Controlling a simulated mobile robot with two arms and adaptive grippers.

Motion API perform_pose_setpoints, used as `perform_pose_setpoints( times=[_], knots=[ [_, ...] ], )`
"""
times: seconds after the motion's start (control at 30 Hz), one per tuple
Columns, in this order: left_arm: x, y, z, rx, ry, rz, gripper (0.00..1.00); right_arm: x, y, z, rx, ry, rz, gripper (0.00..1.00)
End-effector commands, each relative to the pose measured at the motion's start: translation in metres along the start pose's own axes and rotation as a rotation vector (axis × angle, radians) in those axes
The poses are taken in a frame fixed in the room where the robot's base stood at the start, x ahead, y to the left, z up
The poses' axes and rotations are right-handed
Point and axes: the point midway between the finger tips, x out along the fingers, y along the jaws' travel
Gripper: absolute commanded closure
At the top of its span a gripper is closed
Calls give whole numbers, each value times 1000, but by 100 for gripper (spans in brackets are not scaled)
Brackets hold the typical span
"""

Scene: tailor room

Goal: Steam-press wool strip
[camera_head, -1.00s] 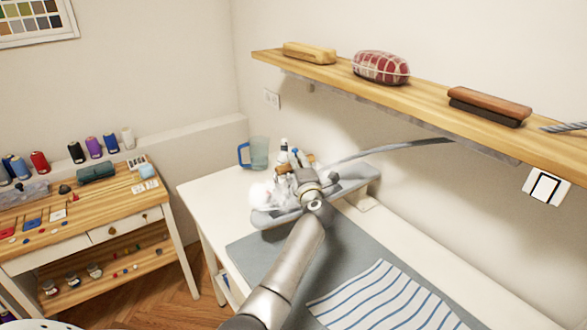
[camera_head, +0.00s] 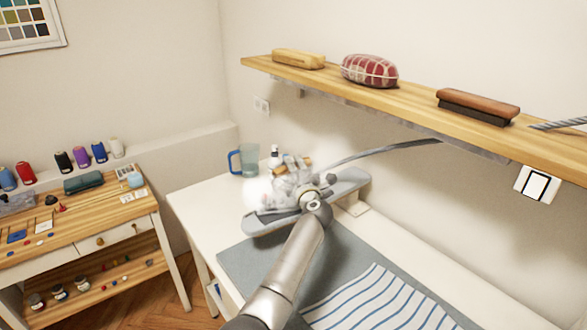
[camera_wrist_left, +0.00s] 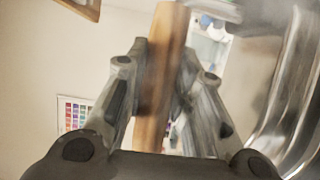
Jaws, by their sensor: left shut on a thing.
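My left gripper (camera_head: 299,181) is shut on a brown wooden handle (camera_wrist_left: 158,85), which passes between its fingers in the left wrist view. The handle belongs to a shiny metal iron (camera_wrist_left: 287,85). In the head view the iron is largely hidden by my gripper and wrist. It is over a long grey padded pressing board (camera_head: 347,183) on the white table. A white puff of steam (camera_head: 258,192) shows at its left. I cannot make out a wool strip; it may be hidden under the iron. My right gripper is not in view.
A blue-handled mug (camera_head: 248,161) and a small bottle (camera_head: 274,157) stand behind the iron. A grey hose (camera_head: 380,150) runs right. A striped cloth (camera_head: 382,302) lies on a grey mat (camera_head: 243,260). A wooden shelf (camera_head: 408,93) hangs above. The table's front left corner is clear.

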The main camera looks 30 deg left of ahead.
Motion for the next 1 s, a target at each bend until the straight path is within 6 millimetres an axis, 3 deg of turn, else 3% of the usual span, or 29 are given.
perform_pose_setpoints(
  times=[1.0],
  knots=[
    [16, 5, 36, -4, -2, 10, 100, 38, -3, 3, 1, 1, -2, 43]
  ],
)
